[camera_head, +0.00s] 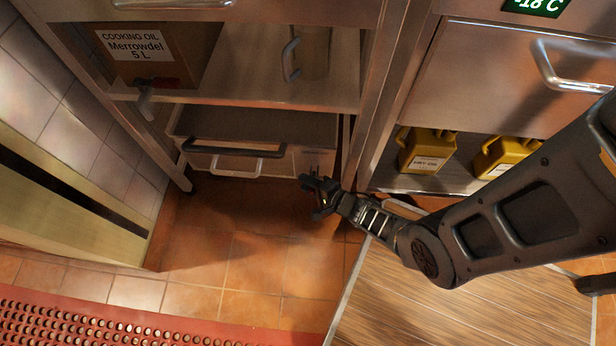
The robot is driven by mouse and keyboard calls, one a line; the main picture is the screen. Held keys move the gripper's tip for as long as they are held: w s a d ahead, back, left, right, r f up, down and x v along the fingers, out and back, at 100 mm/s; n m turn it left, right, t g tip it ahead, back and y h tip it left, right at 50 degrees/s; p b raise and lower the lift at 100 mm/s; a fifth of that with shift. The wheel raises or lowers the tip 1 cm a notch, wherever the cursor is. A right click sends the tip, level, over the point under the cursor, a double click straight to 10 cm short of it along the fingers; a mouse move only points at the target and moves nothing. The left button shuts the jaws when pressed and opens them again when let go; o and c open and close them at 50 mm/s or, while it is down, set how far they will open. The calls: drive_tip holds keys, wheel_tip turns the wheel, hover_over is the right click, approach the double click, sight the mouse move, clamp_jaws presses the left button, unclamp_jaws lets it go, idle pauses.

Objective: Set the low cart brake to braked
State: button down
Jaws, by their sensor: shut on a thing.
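The low cart (290,128) stands on the floor under the lower shelf of a steel unit. It has a black push bar (235,148) and a pale handle (238,168) across its front. My gripper (314,186) reaches in from the right, low at the cart's front right corner. It is shut on a small part there, which I take to be the low cart brake. The fingers cover this part, so I cannot tell its position.
A cooking oil box (150,47) with a tap sits on the shelf (260,85) above. Yellow jugs (425,150) stand on a low shelf at right. A wooden board (450,310) is below my arm. Open tiled floor (225,260) lies before the cart, with a red mat (130,325) in front.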

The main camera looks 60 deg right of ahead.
drive_tip(key=shift+d+r+m+g+y+p, duration=0.1)
drive_tip(key=shift+r+m+g+y+p, duration=0.3)
drive_tip(key=shift+p, duration=0.55)
drive_tip(key=c, duration=0.9)
unclamp_jaws()
drive_tip(key=p+v, duration=0.3)
drive_tip(key=v, duration=0.4)
drive_tip(key=shift+s+r+p, duration=0.2)
drive_tip(key=shift+s+p, duration=0.1)
drive_tip(key=shift+s, duration=0.1)
